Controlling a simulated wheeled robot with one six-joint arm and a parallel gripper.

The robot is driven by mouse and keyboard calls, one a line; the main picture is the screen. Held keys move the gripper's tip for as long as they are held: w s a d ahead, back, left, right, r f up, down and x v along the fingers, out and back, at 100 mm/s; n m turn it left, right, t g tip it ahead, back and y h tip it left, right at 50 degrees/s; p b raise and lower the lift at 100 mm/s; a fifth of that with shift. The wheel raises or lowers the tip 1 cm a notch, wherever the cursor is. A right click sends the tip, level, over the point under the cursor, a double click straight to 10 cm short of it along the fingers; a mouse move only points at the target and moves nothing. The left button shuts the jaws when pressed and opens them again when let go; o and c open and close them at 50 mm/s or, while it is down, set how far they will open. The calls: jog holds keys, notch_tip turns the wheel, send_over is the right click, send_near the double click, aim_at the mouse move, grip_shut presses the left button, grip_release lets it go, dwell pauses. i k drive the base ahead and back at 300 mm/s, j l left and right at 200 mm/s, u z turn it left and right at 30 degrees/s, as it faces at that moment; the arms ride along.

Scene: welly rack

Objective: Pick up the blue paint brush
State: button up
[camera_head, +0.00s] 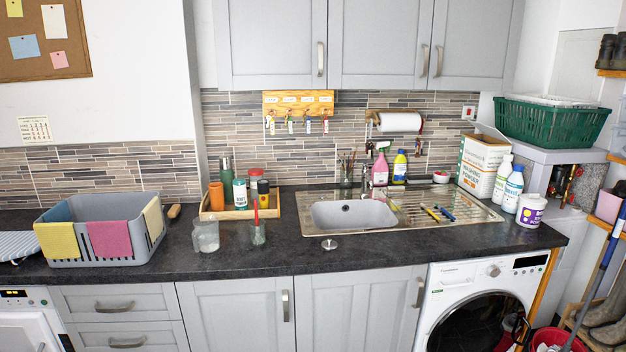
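Several slim brush-like tools lie on the ribbed metal draining board (475,211), to the right of the sink basin. One with blue on it (445,214) lies at the right of this group, slanting down to the right. A yellow and dark one (430,214) lies just left of it. Another yellowish one lies nearer the basin. They are small here, so I cannot clearly tell bristles from handles. My gripper is not in view.
The sink basin (352,215) and tap are left of the brushes. Pink and yellow bottles stand behind them; a washing powder box (482,165), white bottles and a tub (531,210) stand to the right. The counter front is mostly clear.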

aim_at(437, 205)
jog(key=j, duration=0.3)
jog(key=k+j+z, duration=0.1)
jog(key=i+l, duration=2.5)
jog(key=i+l+z, duration=0.05)
jog(key=i, duration=0.05)
